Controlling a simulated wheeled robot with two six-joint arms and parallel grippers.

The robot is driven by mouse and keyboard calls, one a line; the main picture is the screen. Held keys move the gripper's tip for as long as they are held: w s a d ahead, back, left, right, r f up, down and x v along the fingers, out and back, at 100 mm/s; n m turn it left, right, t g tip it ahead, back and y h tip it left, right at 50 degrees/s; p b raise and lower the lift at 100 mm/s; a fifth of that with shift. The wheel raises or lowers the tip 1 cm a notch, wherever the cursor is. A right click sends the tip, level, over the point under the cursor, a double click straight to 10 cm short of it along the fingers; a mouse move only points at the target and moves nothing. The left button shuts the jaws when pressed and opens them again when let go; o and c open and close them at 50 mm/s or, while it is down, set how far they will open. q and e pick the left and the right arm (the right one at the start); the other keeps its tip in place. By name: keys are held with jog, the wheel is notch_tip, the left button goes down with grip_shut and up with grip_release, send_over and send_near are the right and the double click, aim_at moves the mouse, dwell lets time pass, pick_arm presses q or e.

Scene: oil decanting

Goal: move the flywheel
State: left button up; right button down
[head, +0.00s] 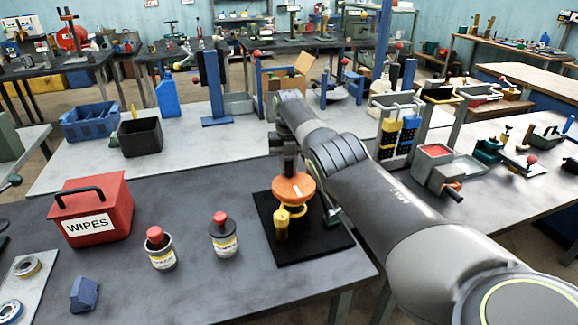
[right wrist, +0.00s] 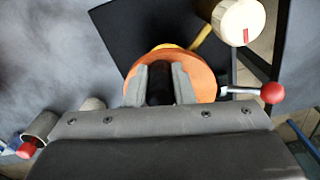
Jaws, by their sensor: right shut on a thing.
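The flywheel looks to be the orange disc (head: 296,188), over a black mat (head: 318,247) on the near grey table. Yellow parts (head: 282,224) show just below it. My right gripper (head: 290,170) comes down from above onto the disc. In the right wrist view its two fingers (right wrist: 160,84) are shut on a dark hub in the middle of the orange disc (right wrist: 202,80). I cannot tell whether the disc rests on the yellow parts or is raised from them. My left gripper is not in view.
Two small jars with red tops (head: 160,252) (head: 223,240) and a red WIPES box (head: 95,212) stand left of the mat. In the right wrist view, a cream cylinder (right wrist: 238,20) and red ball lever (right wrist: 271,92) are near the disc. Grey table is clear behind the jars.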

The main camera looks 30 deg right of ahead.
jog(key=c, duration=1.2)
grip_release()
jog(key=shift+c, duration=0.2)
notch_tip(320, 180, up, 9)
jog(key=shift+r+b, duration=0.2)
jog(key=shift+b, duration=0.45)
notch_tip(320, 180, up, 8)
jog(key=p, duration=0.5)
